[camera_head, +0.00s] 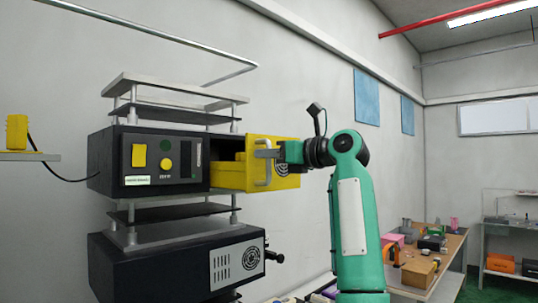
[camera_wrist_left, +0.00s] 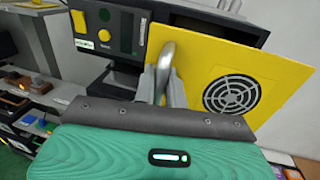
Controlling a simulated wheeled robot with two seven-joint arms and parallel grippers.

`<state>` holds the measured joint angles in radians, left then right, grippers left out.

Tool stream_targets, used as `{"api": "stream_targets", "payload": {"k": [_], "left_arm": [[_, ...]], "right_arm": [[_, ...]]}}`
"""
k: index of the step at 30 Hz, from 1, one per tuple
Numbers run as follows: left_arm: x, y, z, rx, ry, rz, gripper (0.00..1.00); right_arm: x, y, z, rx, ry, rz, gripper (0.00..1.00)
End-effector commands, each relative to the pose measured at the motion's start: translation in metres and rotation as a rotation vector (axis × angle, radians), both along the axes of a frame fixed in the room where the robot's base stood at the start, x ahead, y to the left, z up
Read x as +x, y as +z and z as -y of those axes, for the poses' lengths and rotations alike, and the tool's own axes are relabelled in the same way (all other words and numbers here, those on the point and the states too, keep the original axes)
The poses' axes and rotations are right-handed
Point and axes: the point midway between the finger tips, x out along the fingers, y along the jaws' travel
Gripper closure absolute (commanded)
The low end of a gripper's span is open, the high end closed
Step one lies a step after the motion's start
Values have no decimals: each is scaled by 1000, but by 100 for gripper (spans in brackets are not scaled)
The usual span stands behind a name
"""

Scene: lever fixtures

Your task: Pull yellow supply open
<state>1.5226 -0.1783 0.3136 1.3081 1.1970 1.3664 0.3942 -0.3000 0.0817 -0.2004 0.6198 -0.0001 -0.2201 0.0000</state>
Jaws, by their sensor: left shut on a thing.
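The yellow supply (camera_head: 228,174) is a yellow drawer-like unit with a round vent and a grey loop handle (camera_head: 263,177) on its front. It stands partly out of the black housing (camera_head: 142,185), to the right of the control panel, with its inside showing. My left gripper (camera_head: 268,153) is shut on the handle. In the left wrist view, the fingers (camera_wrist_left: 162,85) close on the handle (camera_wrist_left: 167,55) in front of the yellow front plate (camera_wrist_left: 215,65), and a dark opening shows behind the plate. My right gripper is in no view.
A second black unit (camera_head: 165,268) sits below on the same rack, with a knob at its right. A yellow device (camera_head: 17,132) with a cable stands on a shelf at the left. A cluttered wooden table (camera_head: 450,247) stands at the lower right.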

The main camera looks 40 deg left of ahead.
Motion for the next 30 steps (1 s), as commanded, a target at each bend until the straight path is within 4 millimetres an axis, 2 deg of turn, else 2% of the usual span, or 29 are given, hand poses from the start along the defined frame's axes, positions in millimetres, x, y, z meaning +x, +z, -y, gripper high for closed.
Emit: {"api": "stream_targets", "payload": {"k": [6,7,9,20,23,30], "left_arm": [[0,1,0,2,-2,1,100],[0,1,0,2,-2,1,82],[0,1,0,2,-1,1,70],[1,0,6,1,-2,0,70],[3,-2,19,2,-5,0,70],[10,-2,73,2,-6,0,70]], "right_arm": [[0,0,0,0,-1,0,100],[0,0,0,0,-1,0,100],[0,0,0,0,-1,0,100],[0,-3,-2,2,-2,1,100],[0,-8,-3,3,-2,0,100],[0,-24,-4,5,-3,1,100]]}}
